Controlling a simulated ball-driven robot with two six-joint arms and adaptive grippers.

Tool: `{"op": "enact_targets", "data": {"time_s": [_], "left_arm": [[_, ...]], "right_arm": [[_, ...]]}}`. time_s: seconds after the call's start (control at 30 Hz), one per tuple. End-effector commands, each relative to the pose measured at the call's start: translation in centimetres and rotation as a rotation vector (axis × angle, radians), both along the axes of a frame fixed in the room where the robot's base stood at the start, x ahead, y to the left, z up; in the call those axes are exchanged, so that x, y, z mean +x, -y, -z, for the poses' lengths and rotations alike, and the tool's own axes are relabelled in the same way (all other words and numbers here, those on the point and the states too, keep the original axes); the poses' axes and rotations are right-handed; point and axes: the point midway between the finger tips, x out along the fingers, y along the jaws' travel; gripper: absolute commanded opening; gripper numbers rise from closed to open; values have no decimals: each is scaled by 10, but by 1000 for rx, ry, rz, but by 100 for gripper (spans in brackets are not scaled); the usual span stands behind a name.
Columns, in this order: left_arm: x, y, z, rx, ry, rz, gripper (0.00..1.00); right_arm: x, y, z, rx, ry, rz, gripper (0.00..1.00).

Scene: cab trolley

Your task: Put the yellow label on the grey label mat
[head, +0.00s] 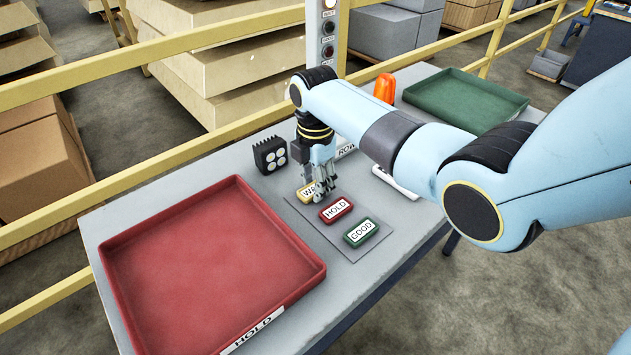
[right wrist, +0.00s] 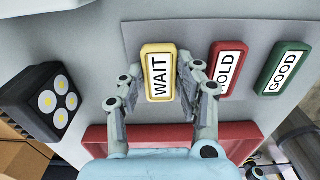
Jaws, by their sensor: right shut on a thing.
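The yellow label (head: 305,192), marked WAIT, is at the left end of the grey label mat (head: 345,250), beside the red HOLD label (head: 336,209). My right gripper (head: 324,184) is shut on it from above and partly hides it in the head view. In the right wrist view the yellow label (right wrist: 158,75) is between the two fingers of my right gripper (right wrist: 160,82), within the outline of the mat (right wrist: 200,32). I cannot tell whether its underside touches the mat. My left gripper is not in view.
The green GOOD label (head: 361,232) lies right of the red one. A red tray (head: 290,235) fills the table's left part. A black block with pale discs (head: 270,155) stands behind the mat. A green tray (head: 465,97), an orange object (head: 384,88) and a white object (head: 394,183) are further right.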

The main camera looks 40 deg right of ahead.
Motion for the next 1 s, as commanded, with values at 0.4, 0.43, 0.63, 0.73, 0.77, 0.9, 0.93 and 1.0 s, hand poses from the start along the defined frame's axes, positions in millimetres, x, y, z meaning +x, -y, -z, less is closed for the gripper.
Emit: {"op": "enact_targets", "data": {"time_s": [0.4,0.43,0.63,0.73,0.77,0.9,0.93,1.0], "left_arm": [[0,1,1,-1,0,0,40],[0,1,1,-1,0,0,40],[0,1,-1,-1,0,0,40],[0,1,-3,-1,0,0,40],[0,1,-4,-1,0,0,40],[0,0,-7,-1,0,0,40],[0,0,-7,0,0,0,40],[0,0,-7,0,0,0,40]], "right_arm": [[0,0,2,0,0,0,56],[0,0,2,0,0,0,56],[0,0,-5,0,0,0,56],[1,0,-20,-1,3,0,56],[1,0,-26,-1,3,0,56],[1,0,-59,-1,4,1,56],[1,0,-66,-1,4,1,56],[1,1,-81,0,4,1,56]]}}
